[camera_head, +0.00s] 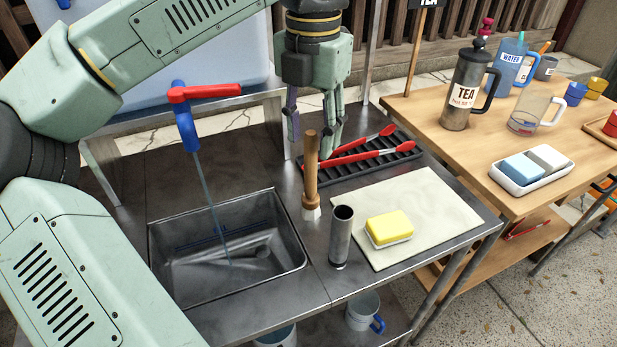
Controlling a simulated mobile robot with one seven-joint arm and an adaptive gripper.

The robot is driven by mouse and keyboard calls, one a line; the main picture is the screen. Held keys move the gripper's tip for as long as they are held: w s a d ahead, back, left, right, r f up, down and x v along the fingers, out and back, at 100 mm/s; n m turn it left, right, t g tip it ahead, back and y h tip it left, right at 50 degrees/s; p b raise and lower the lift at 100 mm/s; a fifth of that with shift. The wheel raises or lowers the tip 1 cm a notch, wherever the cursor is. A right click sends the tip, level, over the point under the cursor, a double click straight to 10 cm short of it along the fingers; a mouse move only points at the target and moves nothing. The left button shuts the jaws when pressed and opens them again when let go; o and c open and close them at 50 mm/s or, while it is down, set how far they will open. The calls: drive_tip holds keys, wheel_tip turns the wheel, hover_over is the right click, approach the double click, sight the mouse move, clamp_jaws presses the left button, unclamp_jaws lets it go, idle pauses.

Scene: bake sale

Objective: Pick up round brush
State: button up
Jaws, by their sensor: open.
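The round brush (311,178) stands upright on the metal counter, right of the sink. It has a wooden handle, a wider collar and short white bristles at the bottom. My gripper (309,150) points down with its two fingers open, one on each side of the handle's upper end in the picture. No contact shows between the fingers and the handle. I cannot tell from this view whether the handle is truly between the fingers or in front of them.
A metal cylinder (341,240) stands close in front of the brush. A yellow sponge (389,227) lies on a pale mat (440,205). A black rack (405,154) with red-handled tongs is behind. The sink (170,262) and running tap (184,122) are left.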

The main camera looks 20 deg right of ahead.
sight(311, 165)
drive_tip(key=shift+a+f+p, duration=0.1)
drive_tip(key=shift+f+p, duration=0.75)
drive_tip(key=shift+f, duration=2.5)
clamp_jaws()
